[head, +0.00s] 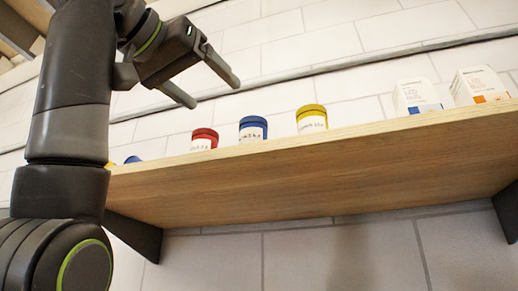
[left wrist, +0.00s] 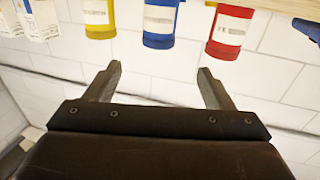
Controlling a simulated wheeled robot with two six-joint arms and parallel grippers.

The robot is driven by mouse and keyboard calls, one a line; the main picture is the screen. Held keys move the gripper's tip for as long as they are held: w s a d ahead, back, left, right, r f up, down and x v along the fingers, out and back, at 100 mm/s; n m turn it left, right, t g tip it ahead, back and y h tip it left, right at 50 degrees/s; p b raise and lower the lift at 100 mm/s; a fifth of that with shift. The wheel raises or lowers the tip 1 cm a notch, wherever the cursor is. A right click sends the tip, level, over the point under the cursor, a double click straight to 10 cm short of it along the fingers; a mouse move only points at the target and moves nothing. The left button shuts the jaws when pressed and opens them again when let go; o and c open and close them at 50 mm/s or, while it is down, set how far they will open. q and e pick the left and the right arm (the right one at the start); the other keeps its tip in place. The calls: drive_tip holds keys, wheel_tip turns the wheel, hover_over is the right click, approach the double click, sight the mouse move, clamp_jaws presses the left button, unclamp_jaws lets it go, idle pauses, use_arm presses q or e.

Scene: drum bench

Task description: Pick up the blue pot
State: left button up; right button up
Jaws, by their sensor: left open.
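The blue pot (head: 253,129) stands upright on the wooden shelf between a red pot (head: 204,139) and a yellow pot (head: 312,119). It has a white label; its base is hidden by the shelf's front edge. My left gripper (head: 214,94) is open and empty, up and to the left of the blue pot in the head view. In the left wrist view the blue pot (left wrist: 160,24) lies beyond the open fingertips (left wrist: 159,70), lined up with the gap between them and not touching them. My right gripper is in neither view.
White cartons (head: 417,96) stand at the shelf's right. Another blue item (head: 132,159) shows partly at its left end, behind my arm. The wooden shelf (head: 300,180) has a front edge below the pots. A tiled wall (head: 300,40) stands behind.

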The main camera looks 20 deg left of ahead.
sight(245, 121)
use_arm(q)
drive_tip(key=p+x, duration=0.4)
drive_tip(key=x, duration=0.6)
drive_tip(key=shift+w, duration=0.25)
drive_tip(key=shift+w+d, duration=0.15)
drive_tip(key=shift+w, duration=0.2)
drive_tip(key=shift+w+p, duration=0.15)
drive_tip(key=shift+p, duration=0.35)
drive_tip(key=p+x, duration=0.1)
drive_tip(key=x, duration=0.1)
drive_tip(key=p+x, duration=0.1)
drive_tip(key=x, duration=0.1)
drive_tip(key=shift+d+f+p, duration=0.15)
drive_tip(key=shift+f+p, duration=0.1)
drive_tip(key=shift+p, duration=0.1)
drive_tip(key=shift+w+d+f, duration=0.1)
drive_tip(key=shift+w+f, duration=0.05)
drive_tip(key=shift+w, duration=0.3)
drive_tip(key=shift+s, duration=0.25)
drive_tip(key=shift+c, duration=1)
drive_tip(key=c, duration=0.9)
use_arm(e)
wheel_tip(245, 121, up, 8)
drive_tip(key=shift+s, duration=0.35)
